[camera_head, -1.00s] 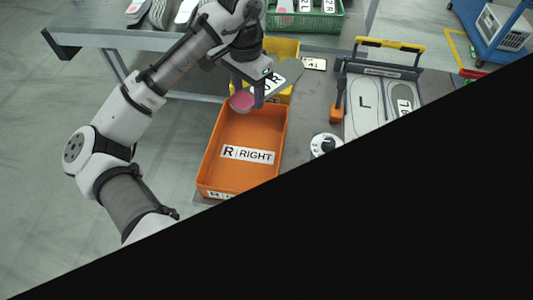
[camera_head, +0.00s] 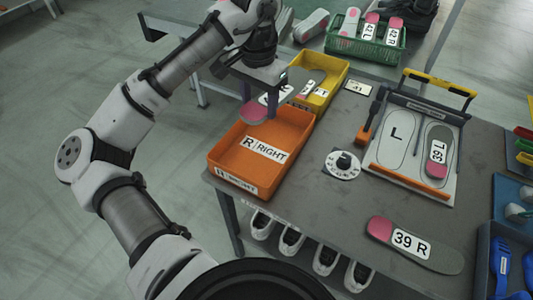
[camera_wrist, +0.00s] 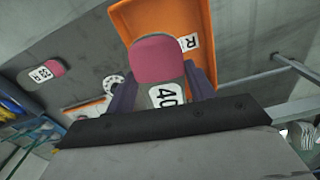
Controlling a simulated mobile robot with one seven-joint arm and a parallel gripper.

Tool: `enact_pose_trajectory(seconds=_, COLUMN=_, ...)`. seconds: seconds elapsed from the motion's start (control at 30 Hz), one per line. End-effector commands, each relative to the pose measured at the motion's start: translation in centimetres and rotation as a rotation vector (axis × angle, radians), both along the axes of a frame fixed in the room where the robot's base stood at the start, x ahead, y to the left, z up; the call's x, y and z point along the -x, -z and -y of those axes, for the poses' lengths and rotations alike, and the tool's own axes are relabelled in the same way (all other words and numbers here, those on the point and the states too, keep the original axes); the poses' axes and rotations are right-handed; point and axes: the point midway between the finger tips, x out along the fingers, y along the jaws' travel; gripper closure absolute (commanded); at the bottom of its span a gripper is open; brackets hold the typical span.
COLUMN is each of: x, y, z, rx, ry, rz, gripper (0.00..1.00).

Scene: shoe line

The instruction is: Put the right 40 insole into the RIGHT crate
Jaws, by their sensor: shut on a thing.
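My gripper (camera_head: 260,100) is shut on an insole with a pink heel (camera_head: 254,110). In the wrist view the insole's pink heel (camera_wrist: 159,60) and a white label reading 40 show between the fingers (camera_wrist: 162,90); the rest of the label is hidden. The orange crate (camera_head: 222,158), labelled R RIGHT, stands on the grey table. The held insole is over the crate's far end, apart from its floor as far as I can tell. The crate also shows behind the insole in the wrist view (camera_wrist: 125,18).
A yellow crate (camera_head: 338,82) holding an insole stands behind the orange one. A fixture with a yellow handle (camera_head: 440,88), a round dial (camera_head: 342,165) and a 39 R insole (camera_head: 415,245) are to the right. A green basket (camera_head: 403,57) with insoles is at the back.

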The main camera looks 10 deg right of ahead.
Motion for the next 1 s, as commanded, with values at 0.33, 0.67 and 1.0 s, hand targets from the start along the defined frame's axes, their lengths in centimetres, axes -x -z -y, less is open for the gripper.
enact_pose_trajectory(seconds=0.33, x=0.4, y=2.1, z=-3.9, rx=0.003, ry=-0.128, rz=-0.006, gripper=0.68)
enact_pose_trajectory(seconds=0.67, x=0.4, y=11.0, z=-3.8, rx=0.005, ry=-0.127, rz=-0.006, gripper=0.68)
enact_pose_trajectory(seconds=1.0, x=0.3, y=15.5, z=-3.9, rx=0.001, ry=-0.128, rz=-0.002, gripper=0.68)
